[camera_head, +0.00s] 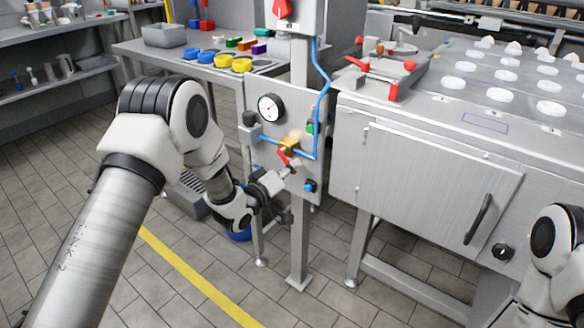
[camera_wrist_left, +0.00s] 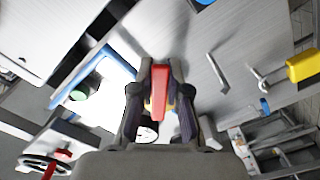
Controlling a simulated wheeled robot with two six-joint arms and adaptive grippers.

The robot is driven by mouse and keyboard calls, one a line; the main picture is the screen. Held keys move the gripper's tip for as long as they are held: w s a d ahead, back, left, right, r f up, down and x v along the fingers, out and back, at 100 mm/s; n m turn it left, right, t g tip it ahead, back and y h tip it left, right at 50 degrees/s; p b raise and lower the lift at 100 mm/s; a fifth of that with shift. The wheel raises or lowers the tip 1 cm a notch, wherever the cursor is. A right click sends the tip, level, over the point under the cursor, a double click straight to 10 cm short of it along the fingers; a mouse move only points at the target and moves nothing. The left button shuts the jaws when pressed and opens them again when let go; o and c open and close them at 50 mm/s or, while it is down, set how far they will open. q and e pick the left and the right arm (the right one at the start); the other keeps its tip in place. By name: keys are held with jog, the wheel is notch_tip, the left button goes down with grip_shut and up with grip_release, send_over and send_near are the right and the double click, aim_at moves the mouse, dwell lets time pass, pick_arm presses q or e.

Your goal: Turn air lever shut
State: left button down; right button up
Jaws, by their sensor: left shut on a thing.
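The red air lever (camera_head: 284,158) sits on the brass valve (camera_head: 290,144) on the grey panel. My left gripper (camera_head: 283,174) reaches the panel from the lower left. In the left wrist view, the fingers of my left gripper (camera_wrist_left: 161,85) are closed around the red lever (camera_wrist_left: 159,92), which lies between them. The gripper partly hides the lever in the head view. My right arm shows at the lower right, but its gripper is out of the picture.
The panel also carries a pressure gauge (camera_head: 271,107), a green button (camera_head: 311,127), a blue knob (camera_head: 309,186) and a blue hose (camera_head: 320,100). A steel machine with a cabinet door (camera_head: 430,185) stands close to the right. A table with coloured parts is behind.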

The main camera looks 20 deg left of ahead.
pick_arm(q)
jog(key=shift+w+a+f+m, duration=0.25)
jog(key=shift+a+m, duration=0.35)
jog(key=shift+m, duration=1.05)
jog(key=shift+w+a+f+m, duration=0.25)
jog(key=shift+a+m, duration=0.3)
jog(key=shift+m, duration=1.05)
jog(key=shift+w+a+f+m, duration=0.25)
jog(key=shift+a+m, duration=0.35)
jog(key=shift+m, duration=1.05)
jog(key=shift+s, duration=0.1)
jog(key=c, duration=1.1)
grip_release()
jog(key=v, duration=1.2)
